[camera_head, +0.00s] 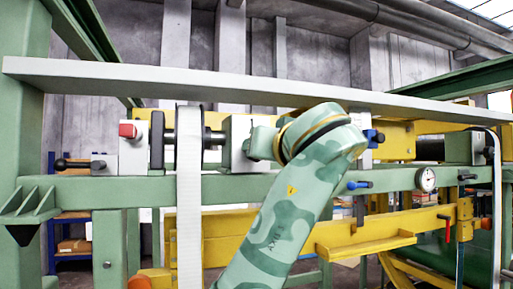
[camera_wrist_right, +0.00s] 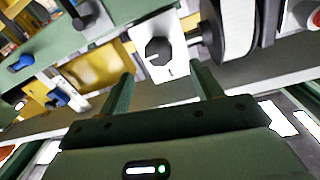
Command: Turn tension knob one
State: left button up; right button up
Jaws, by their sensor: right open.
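A dark round knob (camera_wrist_right: 158,50) sits on a pale block (camera_wrist_right: 150,68) in the right wrist view. I cannot read a number on it. My right gripper (camera_wrist_right: 162,73) is open and empty. Its two green fingers point toward the block, one on each side of the knob in the picture, with the knob just past the fingertips. I see no contact with the knob. In the head view my green patterned arm (camera_head: 290,205) crosses the middle and hides its gripper and the knob. My left gripper is not in view.
A long grey beam (camera_head: 180,80) runs across above the arm. A white belt (camera_head: 189,200) hangs to its left. A red button (camera_head: 128,130), a black-ended lever (camera_head: 62,163), a dial gauge (camera_head: 425,179) and a blue handle (camera_head: 374,135) are on the green frame.

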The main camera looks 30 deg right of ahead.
jog(key=p+x, duration=0.2)
jog(key=x, duration=0.7)
jog(key=shift+w+d, duration=0.1)
jog(key=c, duration=1)
